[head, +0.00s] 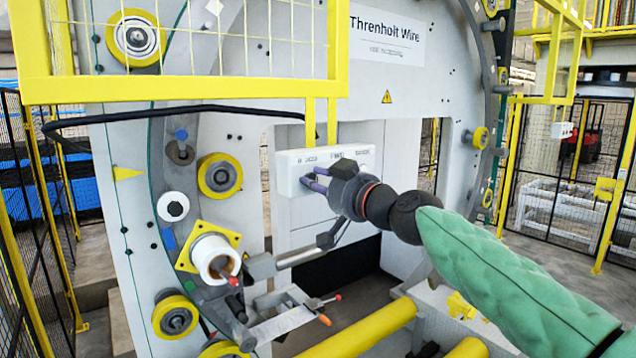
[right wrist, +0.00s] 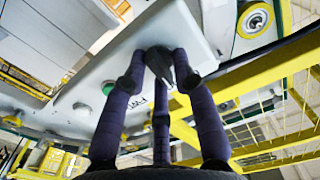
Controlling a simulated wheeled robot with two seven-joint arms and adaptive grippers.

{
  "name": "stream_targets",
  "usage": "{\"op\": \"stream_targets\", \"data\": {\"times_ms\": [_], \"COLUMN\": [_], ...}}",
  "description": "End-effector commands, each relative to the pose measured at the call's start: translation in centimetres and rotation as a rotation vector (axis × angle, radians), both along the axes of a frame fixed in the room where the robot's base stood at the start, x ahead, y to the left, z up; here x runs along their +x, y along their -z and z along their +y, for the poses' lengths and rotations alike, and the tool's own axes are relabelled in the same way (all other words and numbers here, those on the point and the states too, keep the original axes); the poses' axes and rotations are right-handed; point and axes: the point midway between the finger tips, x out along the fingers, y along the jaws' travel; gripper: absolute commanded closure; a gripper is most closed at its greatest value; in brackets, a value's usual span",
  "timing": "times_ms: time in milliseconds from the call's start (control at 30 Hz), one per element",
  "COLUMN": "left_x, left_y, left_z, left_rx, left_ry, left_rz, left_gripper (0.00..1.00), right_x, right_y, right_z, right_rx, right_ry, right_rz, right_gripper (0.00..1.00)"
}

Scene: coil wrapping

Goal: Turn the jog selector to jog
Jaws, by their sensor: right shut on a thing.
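The white control box (head: 298,160) hangs from yellow posts in the middle of the head view, with small labels along its front. My right gripper (head: 313,178) reaches it from the right, its purple fingers at the box face. In the right wrist view the gripper (right wrist: 161,72) has its fingers closed around a black selector knob (right wrist: 158,62) on the white panel (right wrist: 198,35). The fingers partly cover the knob, and I cannot read which position it points to. The knob is hidden in the head view. My left gripper is not in view.
A green button (right wrist: 108,88) sits on the panel beside the fingers. A yellow guard frame (head: 190,88) is above left of the box. The large grey wrapping machine (head: 400,85) with yellow rollers (head: 219,175) stands behind. A black cable (head: 180,110) runs to the box's post.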

Motion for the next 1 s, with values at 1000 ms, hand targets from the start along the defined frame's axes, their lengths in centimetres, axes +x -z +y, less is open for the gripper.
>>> {"op": "stream_targets", "data": {"times_ms": [1000], "left_x": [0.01], "left_y": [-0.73], "left_z": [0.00], "left_rx": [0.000], "left_ry": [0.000], "left_rz": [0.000], "left_gripper": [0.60], "right_x": [0.20], "right_y": [0.49], "right_z": [-0.22], "right_rx": [0.747], "right_ry": [0.005], "right_rz": [0.542], "right_gripper": [1.00]}}
